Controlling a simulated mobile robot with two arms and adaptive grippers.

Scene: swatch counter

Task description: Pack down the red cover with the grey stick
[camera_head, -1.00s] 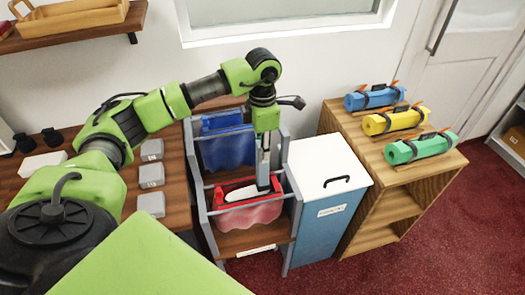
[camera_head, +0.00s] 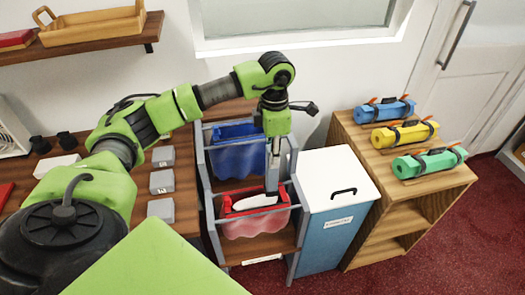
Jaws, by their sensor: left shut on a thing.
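The red cover (camera_head: 236,203) sits low in the front of the grey rack, with a red rim, a white patch inside and a pinkish part hanging over the front. My left gripper (camera_head: 273,167) points down from above at its right side. It is shut on a narrow upright grey stick (camera_head: 273,182), whose dark lower end is at the cover's right inner edge. Whether the end touches the cover cannot be told, and the finger contact is hard to make out. My right gripper is not in view.
A blue cover (camera_head: 238,158) hangs behind in the rack (camera_head: 211,225). A white-topped blue bin (camera_head: 335,180) stands close on the right. A wooden shelf unit (camera_head: 440,185) holds blue, yellow and green rolls. Grey blocks (camera_head: 162,183) lie on the counter left of the rack.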

